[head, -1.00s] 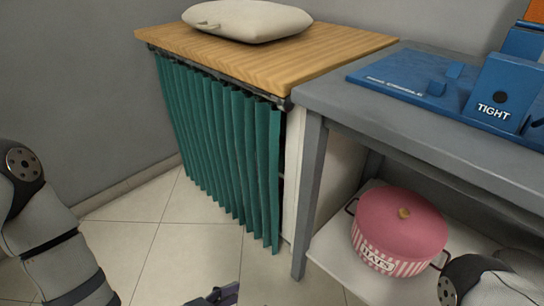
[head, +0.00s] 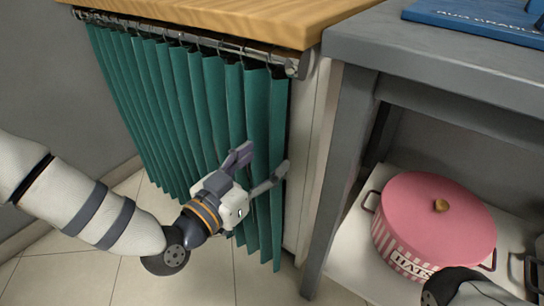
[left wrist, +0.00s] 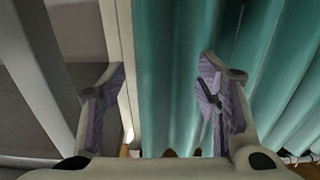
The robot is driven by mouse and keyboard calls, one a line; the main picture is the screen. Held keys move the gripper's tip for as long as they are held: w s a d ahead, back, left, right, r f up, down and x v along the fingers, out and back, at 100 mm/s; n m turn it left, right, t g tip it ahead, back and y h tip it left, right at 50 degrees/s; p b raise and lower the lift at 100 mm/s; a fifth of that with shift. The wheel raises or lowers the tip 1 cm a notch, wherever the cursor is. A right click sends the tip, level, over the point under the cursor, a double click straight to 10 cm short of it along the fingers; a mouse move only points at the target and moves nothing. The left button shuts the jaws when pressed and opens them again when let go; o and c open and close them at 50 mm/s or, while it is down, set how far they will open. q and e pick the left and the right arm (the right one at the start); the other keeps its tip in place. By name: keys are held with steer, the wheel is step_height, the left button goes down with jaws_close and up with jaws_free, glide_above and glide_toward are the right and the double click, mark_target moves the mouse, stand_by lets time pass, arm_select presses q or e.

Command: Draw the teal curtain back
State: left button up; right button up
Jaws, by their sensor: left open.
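The teal curtain (head: 205,110) hangs in pleats from a metal rail (head: 190,40) under a wooden top and spans the front of the cabinet. My left gripper (head: 262,166) is open at the curtain's right edge, low on the cloth, with its fingers spread. In the left wrist view, the end fold of the curtain (left wrist: 170,70) shows between the two fingers of my left gripper (left wrist: 160,98). The left finger is by the pale cabinet post and the right finger is in front of other pleats. I cannot tell whether either touches cloth. My right gripper is not in view.
A grey table (head: 440,75) stands right of the curtain, its leg close to the cabinet. A pink hat box (head: 436,212) sits on its lower shelf (head: 345,245). A blue item (head: 480,20) lies on top. Tiled floor (head: 75,275) is open at left.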

mark_target(271, 153)
arm_select(q)
steer(key=b+x, duration=0.1)
steer(key=x, duration=0.2)
steer(key=shift+w+d, duration=0.15)
steer(key=shift+w, duration=0.15)
jaws_close()
